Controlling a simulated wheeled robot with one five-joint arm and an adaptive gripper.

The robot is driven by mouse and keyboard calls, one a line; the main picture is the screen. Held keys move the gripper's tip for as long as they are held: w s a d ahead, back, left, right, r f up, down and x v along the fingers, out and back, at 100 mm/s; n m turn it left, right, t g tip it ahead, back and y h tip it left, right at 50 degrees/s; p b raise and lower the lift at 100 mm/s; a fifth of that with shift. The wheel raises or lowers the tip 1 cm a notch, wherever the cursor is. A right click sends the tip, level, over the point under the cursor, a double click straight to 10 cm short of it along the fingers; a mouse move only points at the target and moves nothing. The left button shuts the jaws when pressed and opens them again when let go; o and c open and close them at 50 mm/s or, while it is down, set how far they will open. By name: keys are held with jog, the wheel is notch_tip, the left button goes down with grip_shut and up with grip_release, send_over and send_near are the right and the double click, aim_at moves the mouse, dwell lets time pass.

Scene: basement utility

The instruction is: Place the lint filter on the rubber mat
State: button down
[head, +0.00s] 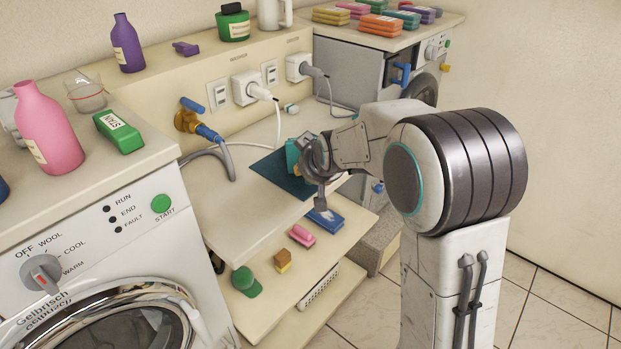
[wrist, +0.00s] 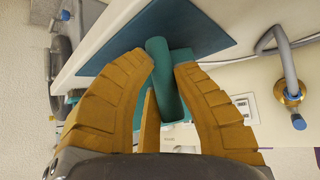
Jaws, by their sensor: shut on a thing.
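The lint filter is a teal piece with a rounded bar, seen in the wrist view (wrist: 161,72) between my gripper's yellow fingers. My gripper (wrist: 165,60) is shut on it. In the head view the filter (head: 291,154) shows as a small teal patch, partly hidden by my gripper (head: 298,165). The rubber mat (head: 272,171) is a flat dark blue-teal sheet on the cream counter between the two machines. It also shows in the wrist view (wrist: 195,22), beyond the fingertips. The filter is over or close by the mat; I cannot tell whether they touch.
A grey hose hangs from a brass tap (head: 187,121) left of the mat. Plugs and cables (head: 262,93) are on the wall behind. A lower shelf (head: 262,305) holds a green cap, a sponge and pink and blue packets. A washer (head: 150,235) stands at left.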

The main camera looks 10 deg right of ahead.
jog(key=shift+f, duration=0.7)
jog(key=shift+r, duration=0.1)
jog(key=c, duration=1.1)
grip_release()
jog(key=shift+s+r, duration=0.35)
jog(key=shift+r, duration=0.1)
jog(key=v, duration=0.9)
jog(key=s+d+f+g, duration=0.1)
jog(key=s+f+g, duration=0.1)
jog(key=s, duration=0.7)
jog(key=s+f+g, duration=0.2)
jog(key=s, duration=0.7)
jog(key=s+d+f+g, duration=0.1)
jog(key=s+f+g, duration=0.1)
jog(key=s, duration=0.7)
jog(key=shift+s+d+f+m+p, duration=0.1)
jog(key=shift+d+f+m+p, duration=0.25)
jog(key=shift+f, duration=0.2)
